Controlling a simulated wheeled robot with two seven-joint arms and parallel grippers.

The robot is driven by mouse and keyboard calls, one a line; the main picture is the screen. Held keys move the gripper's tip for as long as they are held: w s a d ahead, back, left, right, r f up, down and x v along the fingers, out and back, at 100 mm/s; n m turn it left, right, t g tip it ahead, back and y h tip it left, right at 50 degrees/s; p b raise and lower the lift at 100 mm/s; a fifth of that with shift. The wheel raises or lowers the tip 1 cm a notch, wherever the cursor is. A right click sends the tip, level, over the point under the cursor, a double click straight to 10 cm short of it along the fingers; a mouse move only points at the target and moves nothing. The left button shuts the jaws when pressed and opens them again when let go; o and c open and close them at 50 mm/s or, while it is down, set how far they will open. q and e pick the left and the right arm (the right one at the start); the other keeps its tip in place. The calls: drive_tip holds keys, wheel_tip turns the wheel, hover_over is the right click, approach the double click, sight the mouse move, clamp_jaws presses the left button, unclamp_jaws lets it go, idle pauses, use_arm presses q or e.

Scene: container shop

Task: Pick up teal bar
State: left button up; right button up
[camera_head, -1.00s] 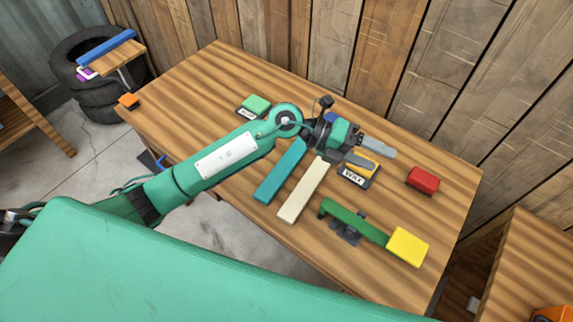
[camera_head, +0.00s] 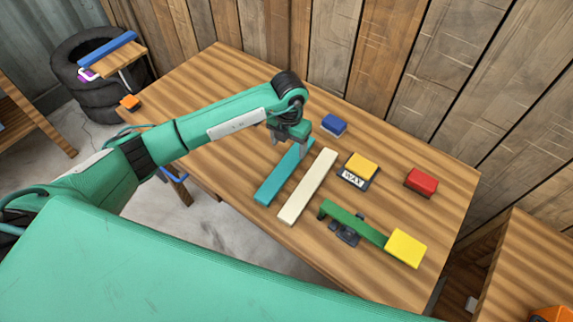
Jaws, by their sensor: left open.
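The teal bar (camera_head: 281,176) lies flat on the wooden table, left of and roughly parallel to a cream bar (camera_head: 307,186). My left gripper (camera_head: 290,145) points down over the far end of the teal bar, its fingers open. A finger shows on the left of the bar's far end and another near its right side. I cannot tell whether they touch it. The far tip of the bar is partly hidden by the gripper. My right gripper is not in view.
On the table (camera_head: 420,280) stand a blue block (camera_head: 334,124), a yellow block (camera_head: 362,165) on a labelled dark base, a red block (camera_head: 422,182), and a green bar (camera_head: 352,222) on a dark stand with a yellow block (camera_head: 407,247) at its end. A plank wall stands behind.

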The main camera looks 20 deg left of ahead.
sight(288, 163)
use_arm(q)
wheel_tip(288, 163, down, 3)
wheel_tip(288, 163, down, 5)
drive_tip(key=p, duration=0.2)
drive_tip(key=shift+r+p, duration=0.15)
drive_tip(key=shift+p, duration=0.25)
drive_tip(key=shift+f, duration=0.35)
drive_tip(key=c, duration=1.2)
